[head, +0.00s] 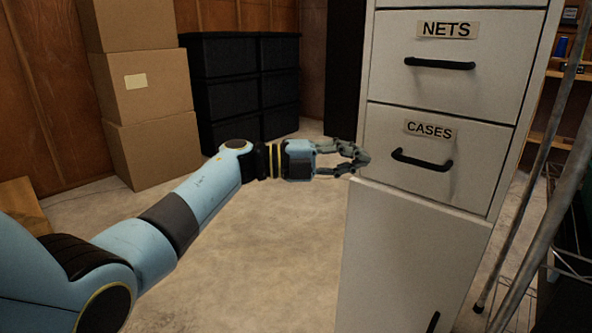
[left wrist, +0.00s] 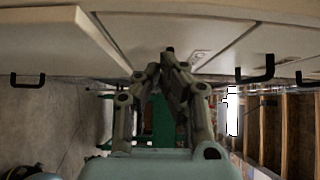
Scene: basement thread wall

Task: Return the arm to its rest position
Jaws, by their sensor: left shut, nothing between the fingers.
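My left arm reaches from the lower left in the head view. Its left gripper (head: 358,158) is at the left front edge of the white drawer cabinet (head: 455,95), near the bottom of the CASES drawer (head: 460,165). I cannot tell whether it touches the cabinet. In the left wrist view, the left gripper (left wrist: 172,62) has its fingertips together with nothing between them. The cabinet fronts and black handles lie just beyond the fingertips there. My right gripper is in neither view.
The bottom drawer (head: 410,260) seems to stand out from the cabinet. Stacked cardboard boxes (head: 150,90) and black drawer units (head: 240,85) stand at the back left. Metal poles (head: 535,190) and shelves are at right. The concrete floor (head: 250,260) in the middle is clear.

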